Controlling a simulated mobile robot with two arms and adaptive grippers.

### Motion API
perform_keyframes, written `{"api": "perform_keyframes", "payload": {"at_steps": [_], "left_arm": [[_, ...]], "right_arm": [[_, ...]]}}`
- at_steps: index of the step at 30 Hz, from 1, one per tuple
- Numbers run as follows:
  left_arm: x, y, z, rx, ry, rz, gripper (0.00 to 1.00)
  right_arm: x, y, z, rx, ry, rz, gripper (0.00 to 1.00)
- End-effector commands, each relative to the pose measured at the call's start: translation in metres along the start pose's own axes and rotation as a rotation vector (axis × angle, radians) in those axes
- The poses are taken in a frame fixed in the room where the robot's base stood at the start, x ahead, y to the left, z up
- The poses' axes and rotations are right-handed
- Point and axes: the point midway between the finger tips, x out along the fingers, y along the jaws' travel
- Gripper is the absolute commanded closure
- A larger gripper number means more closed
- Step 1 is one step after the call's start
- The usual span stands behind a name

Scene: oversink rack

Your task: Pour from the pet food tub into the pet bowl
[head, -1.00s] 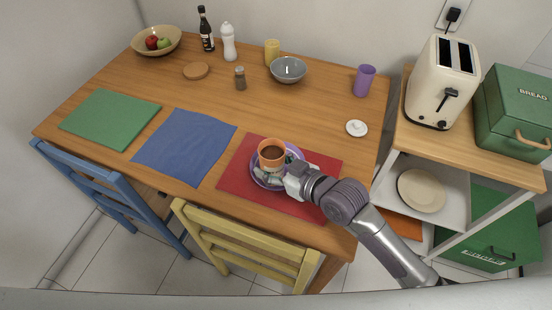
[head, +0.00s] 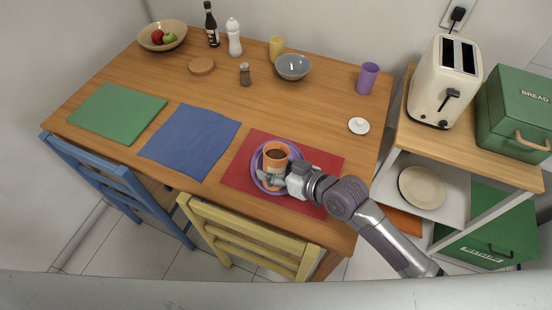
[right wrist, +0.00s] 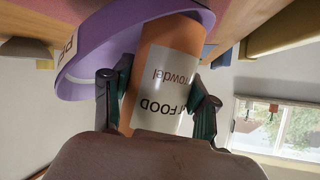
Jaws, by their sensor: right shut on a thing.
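The pet food tub (head: 276,156) is an orange cylinder with a white label and an open top showing brown contents. It stands about upright. The purple pet bowl (head: 257,164) shows around and behind it on the red mat; whether the tub touches the bowl I cannot tell. My right gripper (head: 277,179) is shut on the tub from the front right. In the right wrist view, the tub (right wrist: 165,75) sits between both fingers, its label reading FOOD upside down, with the bowl (right wrist: 105,45) behind it at upper left. My left gripper is not in view.
The red mat (head: 317,180) lies at the table's front right. A white lid (head: 358,126), purple cup (head: 367,78) and grey bowl (head: 293,67) stand farther back. A yellow chair (head: 245,230) is at the front edge. The table middle is clear.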

Motion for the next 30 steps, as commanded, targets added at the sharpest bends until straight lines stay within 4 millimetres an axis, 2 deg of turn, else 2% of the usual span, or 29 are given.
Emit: {"api": "perform_keyframes", "payload": {"at_steps": [1,5,9,15,21,30], "left_arm": [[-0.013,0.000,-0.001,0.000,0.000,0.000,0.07],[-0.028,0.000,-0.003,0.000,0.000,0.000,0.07],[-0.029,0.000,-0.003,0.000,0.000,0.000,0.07],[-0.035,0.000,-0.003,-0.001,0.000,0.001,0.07],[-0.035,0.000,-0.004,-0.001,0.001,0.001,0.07],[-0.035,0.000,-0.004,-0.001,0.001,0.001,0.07]], "right_arm": [[-0.004,-0.003,-0.006,0.046,-0.020,-0.018,0.84],[-0.005,-0.011,0.000,0.219,-0.094,-0.090,0.84],[-0.005,-0.020,0.009,0.410,-0.174,-0.169,0.84],[-0.010,-0.027,0.002,0.606,-0.255,-0.251,0.84],[-0.012,-0.030,0.000,0.694,-0.293,-0.289,0.84],[-0.012,-0.030,0.000,0.701,-0.295,-0.292,0.84]]}}
